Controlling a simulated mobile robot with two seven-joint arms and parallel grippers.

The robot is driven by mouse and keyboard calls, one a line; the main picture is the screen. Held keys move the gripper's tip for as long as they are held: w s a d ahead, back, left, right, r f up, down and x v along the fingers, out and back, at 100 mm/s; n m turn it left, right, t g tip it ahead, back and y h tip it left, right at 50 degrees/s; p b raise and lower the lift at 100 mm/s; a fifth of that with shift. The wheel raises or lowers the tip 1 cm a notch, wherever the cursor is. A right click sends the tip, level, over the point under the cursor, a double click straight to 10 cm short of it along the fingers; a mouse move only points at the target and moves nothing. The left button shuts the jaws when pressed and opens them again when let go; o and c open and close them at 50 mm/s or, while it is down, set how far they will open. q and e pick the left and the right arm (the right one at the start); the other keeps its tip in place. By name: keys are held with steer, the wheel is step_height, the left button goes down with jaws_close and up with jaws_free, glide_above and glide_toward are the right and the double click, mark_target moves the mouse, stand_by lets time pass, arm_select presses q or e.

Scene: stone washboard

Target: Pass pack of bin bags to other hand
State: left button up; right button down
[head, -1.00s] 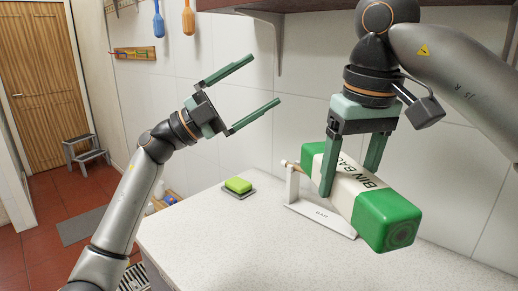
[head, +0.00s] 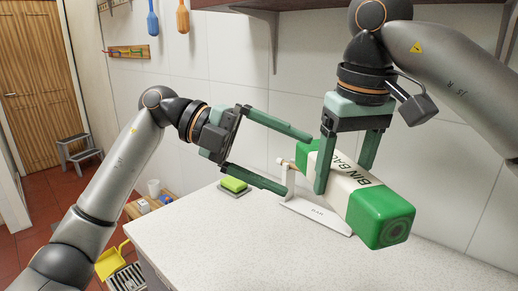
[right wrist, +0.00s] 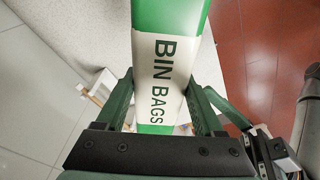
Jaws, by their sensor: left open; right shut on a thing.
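The pack of bin bags (head: 374,220) is a long box with green ends and a white, lettered middle. My right gripper (head: 342,187) is shut on its white middle and holds it above the counter, one green end toward the camera. The pack also shows in the right wrist view (right wrist: 169,65), between the fingers of the right gripper (right wrist: 165,95). My left gripper (head: 299,164) is open and empty. Its fingers point right, toward the pack's far green end, which is partly hidden behind the right gripper. I cannot tell whether the left fingertips touch the pack.
The pale speckled counter (head: 215,250) lies below, mostly clear. A green sponge (head: 233,184) on a small dish and a white stand (head: 315,215) sit on it near the tiled wall. A shelf (head: 300,4) hangs above.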

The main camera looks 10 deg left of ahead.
mark_target(341, 182)
arm_select(q)
steer(key=x, duration=0.7)
steer(key=shift+d+f, duration=0.15)
steer(key=shift+d, duration=0.15)
steer(key=shift+f, duration=0.2)
steer(key=c, duration=1.3)
arm_select(e)
steer(key=c, duration=1.6)
jaws_free()
steer(key=shift+r, duration=0.15)
arm_select(q)
steer(key=shift+c, duration=0.9)
arm_select(e)
steer(key=shift+c, duration=2)
jaws_free()
arm_select(q)
steer(key=shift+r, duration=0.1)
jaws_close()
arm_select(e)
steer(key=shift+o, duration=0.8)
arm_select(q)
steer(key=shift+r, duration=0.1)
arm_select(e)
steer(key=shift+o, duration=1.2)
